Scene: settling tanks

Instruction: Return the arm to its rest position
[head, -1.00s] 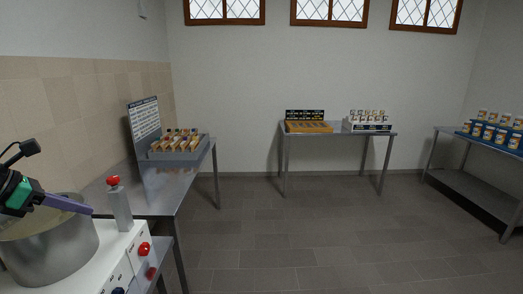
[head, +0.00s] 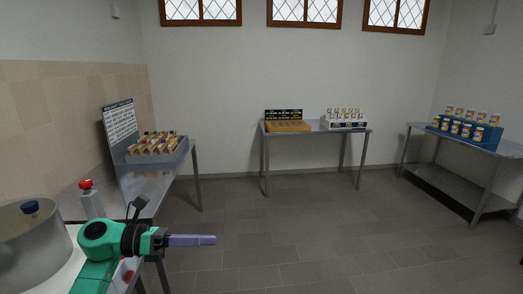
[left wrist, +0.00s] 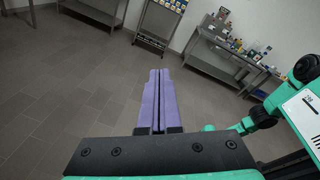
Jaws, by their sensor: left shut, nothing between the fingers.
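My left gripper (head: 204,240) reaches in from the lower left of the head view, on a green and black arm. Its purple fingers are shut and empty, pointing right over open floor. In the left wrist view the two fingers (left wrist: 158,100) lie side by side with only a thin line between them. The gripper is in front of and to the right of the large metal tank (head: 35,250), touching nothing that I can see. My right gripper does not show.
A steel table at left holds a rack of bottles (head: 155,150) and a sign (head: 120,122). A red-topped post (head: 90,200) stands behind my arm. A back table holds an orange tray (head: 288,126) and a white rack (head: 345,122). A blue rack (head: 466,128) stands at right. Middle floor is clear.

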